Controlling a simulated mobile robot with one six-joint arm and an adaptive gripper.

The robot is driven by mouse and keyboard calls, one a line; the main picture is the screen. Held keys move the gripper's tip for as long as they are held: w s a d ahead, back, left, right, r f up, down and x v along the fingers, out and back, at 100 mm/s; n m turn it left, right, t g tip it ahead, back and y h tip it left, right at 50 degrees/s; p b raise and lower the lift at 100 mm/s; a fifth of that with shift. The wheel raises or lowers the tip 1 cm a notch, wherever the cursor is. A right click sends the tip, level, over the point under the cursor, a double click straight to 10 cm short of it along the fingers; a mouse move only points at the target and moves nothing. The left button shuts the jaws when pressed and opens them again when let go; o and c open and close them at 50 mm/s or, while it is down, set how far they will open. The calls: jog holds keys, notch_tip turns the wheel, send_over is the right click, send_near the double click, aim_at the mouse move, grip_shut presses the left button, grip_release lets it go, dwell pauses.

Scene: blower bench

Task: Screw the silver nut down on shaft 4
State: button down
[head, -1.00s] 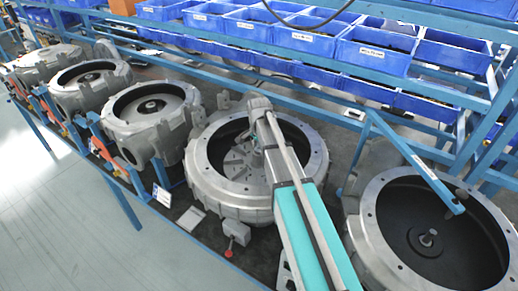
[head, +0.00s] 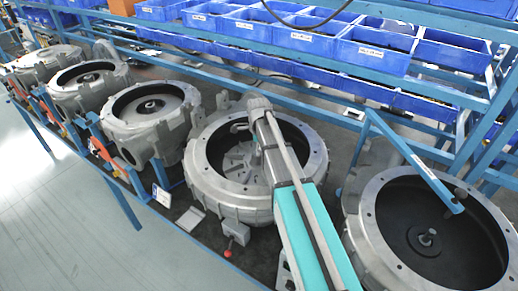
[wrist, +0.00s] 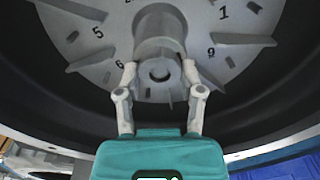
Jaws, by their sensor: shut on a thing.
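My gripper (wrist: 160,67) is shut on a grey round piece, which looks like the silver nut (wrist: 149,76), with one fingertip on each side. The dark end of the shaft (wrist: 160,69) shows in its middle. Behind it a thick grey hub (wrist: 158,25) rises from the numbered impeller disc (wrist: 85,28). I cannot tell how far the nut sits on the shaft. In the head view my arm reaches into the open housing (head: 201,163) in the middle, and hides the nut and most of the gripper.
The housing's dark inner wall curves close around my gripper. More open housings stand at the left (head: 150,108) and right (head: 380,245). A blue rail (head: 415,165) slants over the right one. Blue bins (head: 375,50) line the rack behind.

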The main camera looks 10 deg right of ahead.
jog(key=shift+w+a+m, duration=0.1)
jog(key=shift+a+m, duration=0.1)
jog(key=shift+m, duration=0.6)
jog(key=c, duration=0.5)
grip_release()
jog(key=shift+w+a, duration=0.1)
